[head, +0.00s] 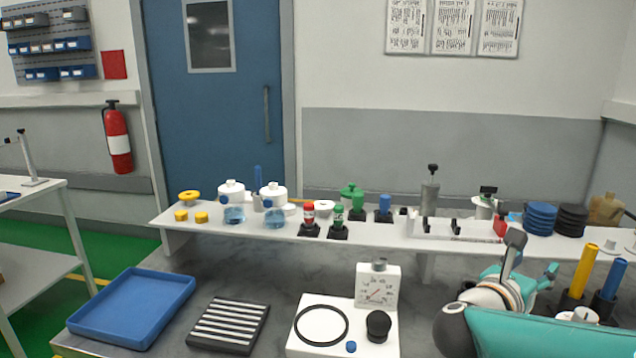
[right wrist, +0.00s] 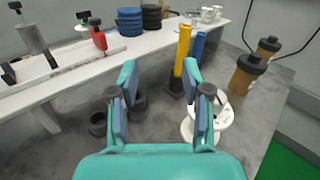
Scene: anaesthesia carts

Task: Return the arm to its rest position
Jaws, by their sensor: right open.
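My right arm comes in from the lower right of the head view, with a teal link in front. My right gripper (head: 532,256) is over the right part of the bench, in front of the shelf. In the right wrist view the right gripper (right wrist: 159,78) has its two teal and grey fingers spread apart with nothing between them. A yellow cylinder (right wrist: 183,47) stands beyond the fingers, near the right one. The arm hides part of the bench in the head view. My left gripper is not in view.
A long white shelf (head: 380,233) holds bottles, knobs and discs. On the bench are a blue tray (head: 87,321), a slotted black rack (head: 229,326) and a white gauge unit (head: 378,286). Yellow (head: 580,270) and blue cylinders stand at right. Brown bottles (right wrist: 247,74) stand right in the wrist view.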

